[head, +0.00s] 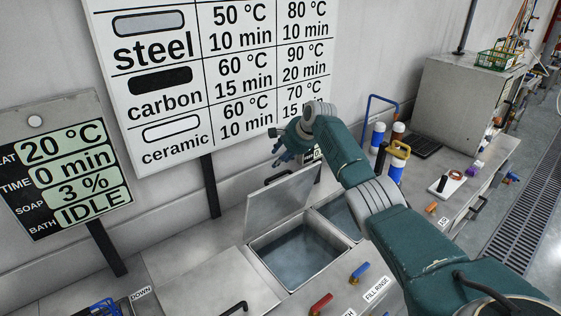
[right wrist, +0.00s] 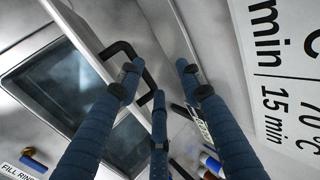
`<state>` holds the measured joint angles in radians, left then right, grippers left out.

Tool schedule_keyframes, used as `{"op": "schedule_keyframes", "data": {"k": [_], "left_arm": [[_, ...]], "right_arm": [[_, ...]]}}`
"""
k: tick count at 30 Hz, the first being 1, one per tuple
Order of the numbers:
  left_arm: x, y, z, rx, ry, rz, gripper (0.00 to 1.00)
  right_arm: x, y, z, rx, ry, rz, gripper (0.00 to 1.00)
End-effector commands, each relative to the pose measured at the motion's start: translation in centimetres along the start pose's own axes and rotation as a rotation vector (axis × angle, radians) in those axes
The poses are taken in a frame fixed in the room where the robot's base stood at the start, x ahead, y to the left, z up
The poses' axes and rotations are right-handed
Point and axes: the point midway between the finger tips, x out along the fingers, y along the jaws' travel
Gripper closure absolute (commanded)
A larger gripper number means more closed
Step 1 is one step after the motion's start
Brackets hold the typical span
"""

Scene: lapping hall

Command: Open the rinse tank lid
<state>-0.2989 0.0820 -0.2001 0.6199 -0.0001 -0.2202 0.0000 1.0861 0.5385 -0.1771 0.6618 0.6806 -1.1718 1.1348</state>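The tank lid (head: 283,205) is a grey metal plate standing raised at the back edge of an open water-filled tank (head: 300,256). A dark handle (head: 277,177) sits near its upper edge. A FILL RINSE label (head: 377,289) is on the front of the bench near this tank. My right gripper (head: 282,152) is just above the raised lid. In the right wrist view its blue fingers (right wrist: 160,85) are spread, with the black handle (right wrist: 124,50) near the left fingertip; contact is unclear. My left gripper is not in view.
A second water-filled basin (head: 340,213) lies beside the tank, partly behind my right arm. Red (head: 321,304) and blue (head: 360,272) valve handles stand in front. Bottles (head: 378,137) stand farther right. A wall chart (head: 215,75) and an IDLE panel (head: 65,165) stand behind.

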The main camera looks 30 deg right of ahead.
Motion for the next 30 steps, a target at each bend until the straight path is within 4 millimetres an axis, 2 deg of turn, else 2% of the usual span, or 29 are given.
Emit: {"op": "schedule_keyframes", "data": {"k": [6, 23, 26, 30], "left_arm": [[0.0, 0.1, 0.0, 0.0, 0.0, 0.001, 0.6], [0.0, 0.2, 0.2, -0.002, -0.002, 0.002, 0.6], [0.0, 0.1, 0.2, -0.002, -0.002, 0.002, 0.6], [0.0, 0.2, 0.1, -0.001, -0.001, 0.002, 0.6]], "right_arm": [[-0.9, -0.5, 0.0, 0.0, 0.0, 0.0, 0.64], [-1.0, -0.5, -0.1, 0.0, 0.002, 0.001, 0.64], [-1.4, -0.6, -0.1, -0.002, 0.002, -0.001, 0.64], [-3.0, -0.5, -0.1, -0.002, 0.003, -0.001, 0.64]]}}
